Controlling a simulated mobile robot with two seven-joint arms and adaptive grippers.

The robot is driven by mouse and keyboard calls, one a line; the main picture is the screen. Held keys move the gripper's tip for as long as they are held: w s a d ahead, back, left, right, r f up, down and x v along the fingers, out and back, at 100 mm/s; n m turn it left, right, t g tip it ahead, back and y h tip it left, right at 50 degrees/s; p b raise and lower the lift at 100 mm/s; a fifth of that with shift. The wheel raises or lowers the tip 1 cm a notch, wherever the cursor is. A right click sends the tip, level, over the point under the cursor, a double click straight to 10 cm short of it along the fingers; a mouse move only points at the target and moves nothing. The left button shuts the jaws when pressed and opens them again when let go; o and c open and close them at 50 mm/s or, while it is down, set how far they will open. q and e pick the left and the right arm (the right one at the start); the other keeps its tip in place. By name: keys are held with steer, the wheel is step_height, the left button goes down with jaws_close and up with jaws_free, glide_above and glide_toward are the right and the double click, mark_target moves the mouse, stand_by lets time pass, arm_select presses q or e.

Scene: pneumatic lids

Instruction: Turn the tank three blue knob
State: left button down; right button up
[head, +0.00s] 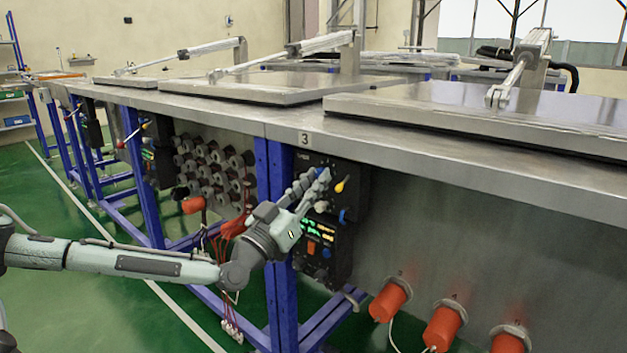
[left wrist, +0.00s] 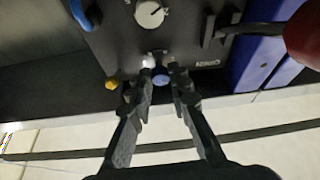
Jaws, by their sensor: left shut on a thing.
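The tank three control box (head: 352,200) is a black panel under the table edge marked 3. A small blue knob (left wrist: 161,77) shows in the left wrist view, near the panel's edge. My left gripper (head: 321,174) reaches the upper part of the panel. In the left wrist view its two dark fingers (left wrist: 161,70) are on either side of the blue knob, shut on it. My right gripper is in neither view.
A yellow knob (head: 341,184) and a blue handle (head: 343,215) are close to the gripper. A lower black box with green displays (head: 320,231) is below. Orange plugs (head: 390,300) stick out at right.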

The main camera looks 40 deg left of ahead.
arm_select(q)
steer(key=c, duration=1.4)
jaws_free()
steer(key=v, duration=1.2)
